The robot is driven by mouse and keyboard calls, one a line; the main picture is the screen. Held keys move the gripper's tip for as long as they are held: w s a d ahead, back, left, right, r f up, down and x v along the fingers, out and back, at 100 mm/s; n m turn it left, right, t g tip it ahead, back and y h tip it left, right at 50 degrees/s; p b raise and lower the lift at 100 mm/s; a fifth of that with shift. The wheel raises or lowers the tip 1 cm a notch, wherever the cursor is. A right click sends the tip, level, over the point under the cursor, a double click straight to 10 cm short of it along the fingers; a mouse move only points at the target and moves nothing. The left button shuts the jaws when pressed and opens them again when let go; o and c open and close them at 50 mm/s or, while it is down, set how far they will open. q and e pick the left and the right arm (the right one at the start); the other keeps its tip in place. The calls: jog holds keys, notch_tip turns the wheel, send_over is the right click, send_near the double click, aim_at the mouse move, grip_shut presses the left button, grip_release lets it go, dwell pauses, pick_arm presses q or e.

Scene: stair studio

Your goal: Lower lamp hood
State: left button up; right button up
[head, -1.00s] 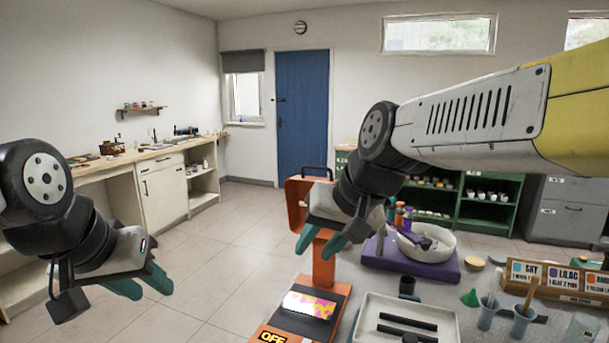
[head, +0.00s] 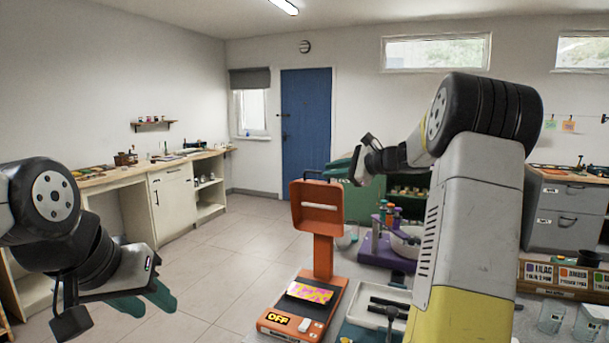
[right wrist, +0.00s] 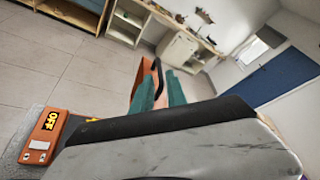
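The orange lamp has a hood (head: 317,222) raised on an upright post, with a black handle (head: 311,174) on its top. Its base (head: 275,318) carries an "OFF" label and a pink-and-yellow patterned sheet (head: 310,292). My right gripper (head: 347,168) is beside the top of the hood, just right of the handle, fingers pointing left. In the right wrist view its teal fingers (right wrist: 160,92) are apart, with the black handle and orange hood showing between and beyond them; contact cannot be told. My left gripper (head: 143,300) is open and empty at lower left.
A pale tray (head: 372,300) with dark bars lies right of the lamp base. A purple stand (head: 375,247) with a white bowl is behind it. Jars (head: 552,316) stand at lower right. Floor (head: 215,265) left of the lamp is clear.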

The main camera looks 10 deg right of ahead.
aim_at(320, 172)
jog(key=x, duration=0.6)
grip_shut()
dwell(1.3)
